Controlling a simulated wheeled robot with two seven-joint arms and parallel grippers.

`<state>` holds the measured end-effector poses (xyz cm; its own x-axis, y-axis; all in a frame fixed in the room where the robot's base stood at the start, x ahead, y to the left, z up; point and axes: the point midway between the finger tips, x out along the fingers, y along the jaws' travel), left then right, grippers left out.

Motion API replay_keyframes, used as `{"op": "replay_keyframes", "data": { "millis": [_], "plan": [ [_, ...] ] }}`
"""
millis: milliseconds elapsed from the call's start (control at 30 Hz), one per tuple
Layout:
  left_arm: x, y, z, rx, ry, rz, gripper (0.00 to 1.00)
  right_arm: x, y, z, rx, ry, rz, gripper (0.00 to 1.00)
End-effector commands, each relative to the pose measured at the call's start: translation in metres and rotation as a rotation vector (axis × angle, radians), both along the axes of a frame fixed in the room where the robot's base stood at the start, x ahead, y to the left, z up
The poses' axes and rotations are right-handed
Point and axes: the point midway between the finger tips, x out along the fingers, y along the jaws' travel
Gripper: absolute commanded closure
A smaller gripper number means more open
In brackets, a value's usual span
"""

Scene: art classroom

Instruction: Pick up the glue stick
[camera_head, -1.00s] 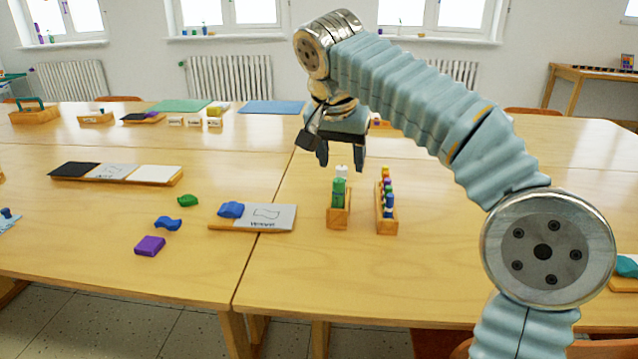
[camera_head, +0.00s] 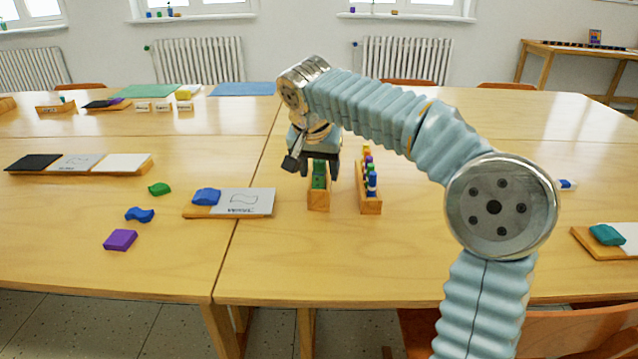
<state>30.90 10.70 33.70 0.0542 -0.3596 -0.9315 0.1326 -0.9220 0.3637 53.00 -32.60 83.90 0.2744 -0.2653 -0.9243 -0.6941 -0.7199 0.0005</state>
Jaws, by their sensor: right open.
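The green item that looks like the glue stick (camera_head: 319,182) stands upright in a small wooden holder (camera_head: 319,203) on the table. My right gripper (camera_head: 319,169) is open directly above the holder, with its fingers on either side of the stick's upper part. The stick's white top, visible earlier, is now hidden by the gripper. I cannot tell whether the fingers touch it. My left gripper is not in view.
A second wooden holder (camera_head: 369,204) with several coloured pieces stands close on the right. A board with a blue piece (camera_head: 207,196) lies to the left. Purple (camera_head: 120,240), blue (camera_head: 140,214) and green (camera_head: 160,188) pieces lie further left. The front table area is clear.

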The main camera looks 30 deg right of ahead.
Motion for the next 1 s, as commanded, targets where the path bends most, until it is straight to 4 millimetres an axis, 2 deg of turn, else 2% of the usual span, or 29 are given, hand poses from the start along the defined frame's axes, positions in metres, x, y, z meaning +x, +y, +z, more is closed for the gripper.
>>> {"op": "replay_keyframes", "data": {
  "millis": [100,333,700,900,1000],
  "plan": [
    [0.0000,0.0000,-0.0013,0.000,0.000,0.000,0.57,0.0023,-0.0025,-0.0101,0.001,0.000,0.000,0.43],
    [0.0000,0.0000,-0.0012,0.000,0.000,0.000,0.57,0.0028,-0.0027,-0.0110,0.001,-0.001,0.000,0.43],
    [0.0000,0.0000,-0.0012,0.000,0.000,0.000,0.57,0.0027,-0.0026,-0.0107,0.001,-0.001,0.000,0.98],
    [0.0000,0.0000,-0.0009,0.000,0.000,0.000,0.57,0.0027,-0.0026,-0.0099,0.001,-0.001,0.000,0.99],
    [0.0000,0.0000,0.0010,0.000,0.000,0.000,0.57,0.0032,-0.0024,-0.0022,0.001,-0.002,0.001,0.99]
  ]
}}
